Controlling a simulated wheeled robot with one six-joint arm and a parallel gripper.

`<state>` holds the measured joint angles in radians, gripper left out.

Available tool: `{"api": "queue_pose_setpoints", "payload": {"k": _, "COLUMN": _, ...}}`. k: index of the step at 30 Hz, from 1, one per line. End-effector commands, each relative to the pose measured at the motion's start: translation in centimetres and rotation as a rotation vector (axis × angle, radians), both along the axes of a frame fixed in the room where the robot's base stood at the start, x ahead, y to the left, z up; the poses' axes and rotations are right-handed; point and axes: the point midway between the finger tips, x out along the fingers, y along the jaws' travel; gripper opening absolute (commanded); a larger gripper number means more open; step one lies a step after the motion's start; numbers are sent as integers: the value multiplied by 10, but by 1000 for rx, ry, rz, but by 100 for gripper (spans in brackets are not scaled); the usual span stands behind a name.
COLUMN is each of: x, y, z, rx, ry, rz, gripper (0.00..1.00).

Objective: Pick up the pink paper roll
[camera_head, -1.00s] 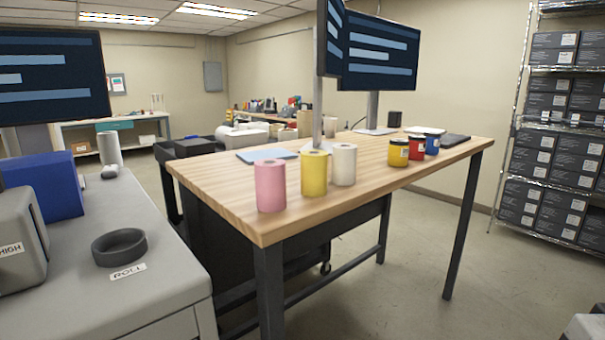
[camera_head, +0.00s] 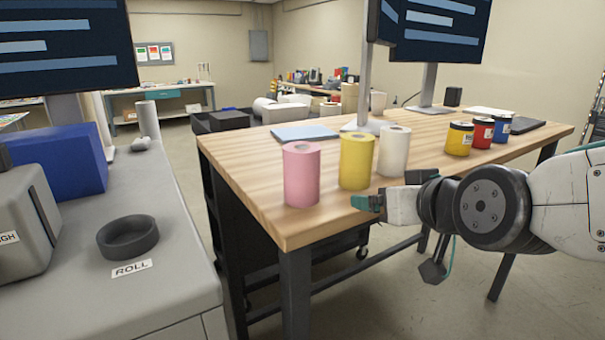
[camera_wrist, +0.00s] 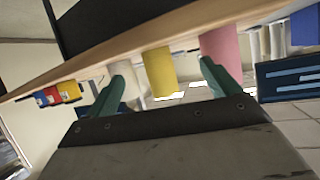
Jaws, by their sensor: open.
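The pink paper roll (camera_head: 301,175) stands upright at the near left corner of the wooden table. A yellow roll (camera_head: 356,162) and a white roll (camera_head: 394,152) stand in a row to its right. My gripper (camera_head: 368,202) is at the table's front edge, right of the pink roll and apart from it. In the wrist view my gripper (camera_wrist: 162,80) is open, with two green fingers and nothing between them touching. The wrist picture is turned over; the pink roll (camera_wrist: 220,48) shows beyond the right finger and the yellow roll (camera_wrist: 158,70) between the fingers.
The wooden table (camera_head: 262,215) also holds yellow, red and blue jars, a blue sheet (camera_head: 305,132) and a monitor stand. A grey counter (camera_head: 180,255) at left bears a dark ring (camera_head: 127,238) by a ROLL label. A floor gap separates counter and table.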

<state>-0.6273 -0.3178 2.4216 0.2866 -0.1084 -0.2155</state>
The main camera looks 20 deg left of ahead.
Motion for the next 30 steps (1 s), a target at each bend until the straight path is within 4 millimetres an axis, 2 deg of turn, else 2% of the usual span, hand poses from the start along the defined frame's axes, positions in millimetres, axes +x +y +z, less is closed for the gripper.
{"api": "queue_pose_setpoints", "payload": {"k": 1, "x": 0, "y": 32, "z": 5, "rx": 33, "ry": -70, "rz": 34, "gripper": 88}}
{"api": "queue_pose_setpoints", "payload": {"k": 3, "x": -1, "y": 64, "z": 17, "rx": 83, "ry": -166, "rz": 49, "gripper": 88}}
{"api": "queue_pose_setpoints", "payload": {"k": 6, "x": -6, "y": 96, "z": 29, "rx": 141, "ry": -270, "rz": 55, "gripper": 88}}
{"api": "queue_pose_setpoints", "payload": {"k": 9, "x": -11, "y": 114, "z": 38, "rx": 178, "ry": -340, "rz": 54, "gripper": 88}}
{"api": "queue_pose_setpoints", "payload": {"k": 14, "x": -9, "y": 129, "z": 43, "rx": 200, "ry": -381, "rz": 50, "gripper": 88}}
{"api": "queue_pose_setpoints", "payload": {"k": 30, "x": 46, "y": 168, "z": 41, "rx": 201, "ry": -383, "rz": 48, "gripper": 88}}
